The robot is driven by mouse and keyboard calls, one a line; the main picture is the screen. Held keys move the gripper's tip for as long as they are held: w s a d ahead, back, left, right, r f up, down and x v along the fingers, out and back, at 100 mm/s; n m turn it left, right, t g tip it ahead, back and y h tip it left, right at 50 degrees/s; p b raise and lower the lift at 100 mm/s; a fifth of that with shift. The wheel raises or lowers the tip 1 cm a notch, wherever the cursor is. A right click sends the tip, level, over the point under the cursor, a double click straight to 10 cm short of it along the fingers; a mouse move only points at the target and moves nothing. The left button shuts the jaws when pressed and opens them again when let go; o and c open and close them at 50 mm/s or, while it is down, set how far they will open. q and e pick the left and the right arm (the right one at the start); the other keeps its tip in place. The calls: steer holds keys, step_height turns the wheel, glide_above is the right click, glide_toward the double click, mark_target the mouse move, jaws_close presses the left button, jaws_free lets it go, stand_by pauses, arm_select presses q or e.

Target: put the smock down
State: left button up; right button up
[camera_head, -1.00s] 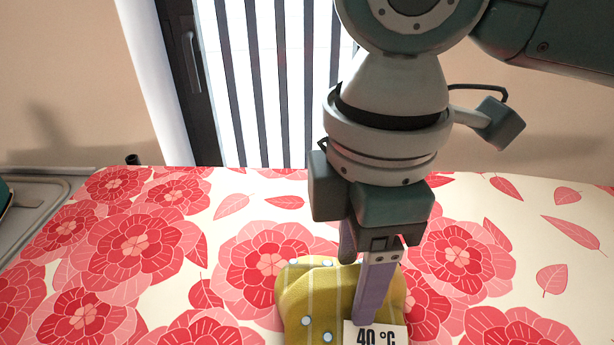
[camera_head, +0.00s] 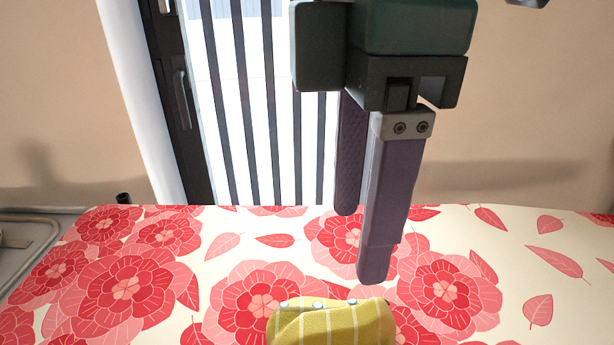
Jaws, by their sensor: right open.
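The smock (camera_head: 330,326) is a yellow cloth bundle with pale stripes and light buttons. It lies on the flowered tabletop at the bottom of the head view, cut off by the lower edge. My right gripper (camera_head: 360,245) points down above and behind it. Its two purple fingers are apart with nothing between them, and the fingertips are clear of the cloth. My left gripper is not in view.
The table's red flowered cover (camera_head: 225,243) is clear around the smock to the left and right. A grey metal tray or sink edge (camera_head: 40,240) is at the far left. A door with a barred window (camera_head: 265,110) stands behind the table.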

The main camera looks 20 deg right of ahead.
steer(key=s+a+f+m+t+y, duration=0.2)
steer(key=s+a+f+m+y, duration=0.25)
steer(key=a+f, duration=0.2)
steer(key=d+f+m, duration=0.1)
steer(key=s+d+f+m+t, duration=0.1)
steer(key=d+m, duration=0.1)
steer(key=s+d+f+m, duration=0.1)
steer(key=d+f+m, duration=0.1)
steer(key=shift+m+h, duration=0.25)
steer(key=shift+h, duration=0.1)
steer(key=s+d+f+m+h, duration=0.1)
steer(key=s+d, duration=0.1)
steer(key=d, duration=0.1)
steer(key=s+d+f+m+h, duration=0.1)
steer(key=s+d+m, duration=0.1)
steer(key=d, duration=0.1)
steer(key=s+d+f+m+h, duration=0.1)
steer(key=s+d, duration=0.1)
steer(key=d, duration=0.2)
steer(key=shift+t+h, duration=0.3)
